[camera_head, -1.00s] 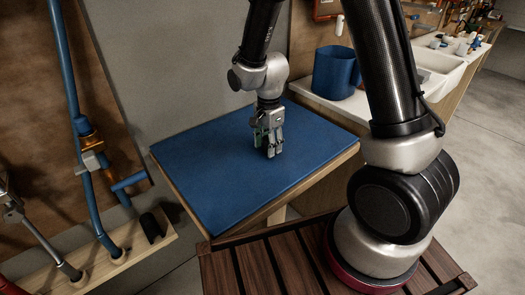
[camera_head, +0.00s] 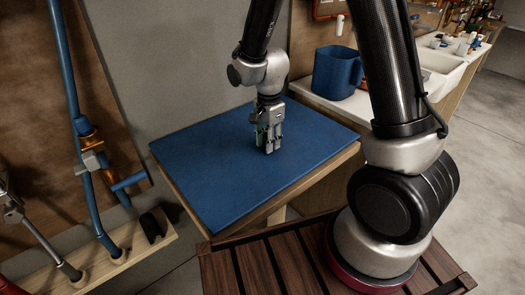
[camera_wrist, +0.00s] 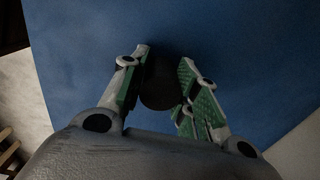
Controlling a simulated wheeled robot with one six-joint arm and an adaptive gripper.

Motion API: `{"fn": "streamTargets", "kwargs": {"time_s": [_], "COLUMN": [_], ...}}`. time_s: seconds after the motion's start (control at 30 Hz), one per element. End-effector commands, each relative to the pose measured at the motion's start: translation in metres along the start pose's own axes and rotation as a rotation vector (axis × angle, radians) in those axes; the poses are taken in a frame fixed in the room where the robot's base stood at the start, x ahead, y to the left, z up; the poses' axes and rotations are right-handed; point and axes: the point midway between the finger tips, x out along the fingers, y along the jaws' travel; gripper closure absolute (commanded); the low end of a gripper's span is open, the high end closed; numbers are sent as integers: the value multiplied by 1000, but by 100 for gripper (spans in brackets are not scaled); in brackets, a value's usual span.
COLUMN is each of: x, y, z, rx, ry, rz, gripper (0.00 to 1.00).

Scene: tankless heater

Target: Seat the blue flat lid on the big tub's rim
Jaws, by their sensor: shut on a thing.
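A wide flat blue panel (camera_head: 215,175) lies level over the wood-edged table; I cannot tell whether it is the flat lid or the table's own top. My gripper (camera_head: 268,146) points down over the panel's right-middle part. In the wrist view my gripper (camera_wrist: 163,85) has its green-padded fingers on either side of a dark round piece (camera_wrist: 159,92), with the blue surface behind it. I cannot tell whether this piece belongs to the panel. A blue tub with a side handle (camera_head: 333,73) stands upright on the white counter. No separate lid shows clearly.
A white sink counter (camera_head: 345,102) runs behind the table on the right. A wall board with blue pipes (camera_head: 80,125) is at the left. Dark wooden slats (camera_head: 265,270) lie at the front. Open floor (camera_head: 485,150) shows at the right.

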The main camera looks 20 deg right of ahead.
Motion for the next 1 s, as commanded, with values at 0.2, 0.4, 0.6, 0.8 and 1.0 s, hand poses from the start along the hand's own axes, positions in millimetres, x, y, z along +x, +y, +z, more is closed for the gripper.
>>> {"fn": "streamTargets", "kwargs": {"time_s": [0.2,0.4,0.6,0.8,1.0], "x": [-7,-12,-25,-38,-51], "y": [-1,-1,-1,-1,-1], "z": [0,0,0,0,0], "rx": [0,0,0,0,0], "ry": [0,0,0,0,0], "rz": [-3,-2,-3,-4,-4], "gripper": [100,100,100,100,100]}}
